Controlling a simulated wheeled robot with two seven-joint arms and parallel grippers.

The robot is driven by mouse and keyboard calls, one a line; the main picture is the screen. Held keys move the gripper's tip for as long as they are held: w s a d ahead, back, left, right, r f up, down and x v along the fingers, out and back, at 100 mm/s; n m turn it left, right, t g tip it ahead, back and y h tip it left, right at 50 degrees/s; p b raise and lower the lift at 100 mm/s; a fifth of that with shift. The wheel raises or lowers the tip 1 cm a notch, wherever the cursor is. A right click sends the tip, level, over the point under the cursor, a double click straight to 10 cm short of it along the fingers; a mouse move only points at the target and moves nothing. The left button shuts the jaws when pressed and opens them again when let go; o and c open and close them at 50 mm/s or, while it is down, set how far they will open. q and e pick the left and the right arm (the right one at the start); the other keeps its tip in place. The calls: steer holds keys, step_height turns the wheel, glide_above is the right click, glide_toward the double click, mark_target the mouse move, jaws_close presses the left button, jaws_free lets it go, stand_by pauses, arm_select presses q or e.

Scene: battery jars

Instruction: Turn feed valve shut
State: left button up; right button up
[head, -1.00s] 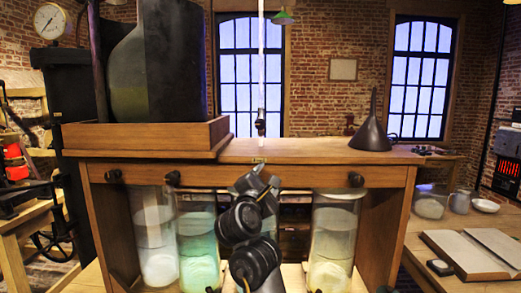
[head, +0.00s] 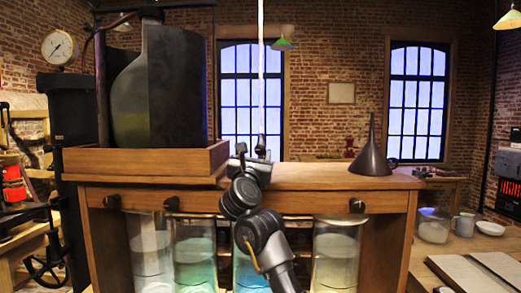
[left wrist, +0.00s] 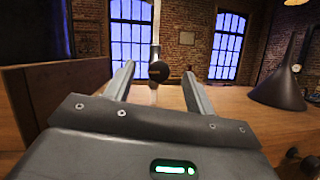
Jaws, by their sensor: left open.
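A pale vertical tube (head: 261,70) hangs down at the middle of the head view, with a small dark valve (head: 261,147) at its lower end, above the wooden bench top. In the left wrist view the valve's round black knob (left wrist: 158,71) lies ahead, between the lines of the two fingers. My left gripper (head: 243,150) is raised to bench-top height, just left of the valve in the head view. In the left wrist view its fingers (left wrist: 159,78) are spread apart with nothing gripped. I cannot tell the remaining distance to the knob. My right gripper is not in view.
A wooden tray (head: 150,163) with a large dark vessel (head: 160,85) stands left on the bench top (head: 300,175). A dark funnel (head: 371,155) stands at right. Several glass jars (head: 335,250) stand below, partly behind my arm. Bench top between valve and funnel is clear.

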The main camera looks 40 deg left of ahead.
mark_target(260, 150)
arm_select(q)
steer(key=w+a, duration=0.1)
steer(key=w, duration=0.1)
steer(key=w+a+p, duration=0.1)
steer(key=w, duration=0.1)
steer(key=w+a, duration=0.1)
steer(key=w, duration=0.1)
steer(key=shift+a+r+p, duration=0.1)
steer(key=shift+a+p, duration=0.1)
steer(key=shift+p, duration=0.2)
steer(key=shift+w+a+r+p, duration=0.15)
steer(key=shift+w+a+p, duration=0.15)
steer(key=shift+w+p, duration=0.25)
steer(key=c, duration=1)
steer(key=shift+o, duration=0.2)
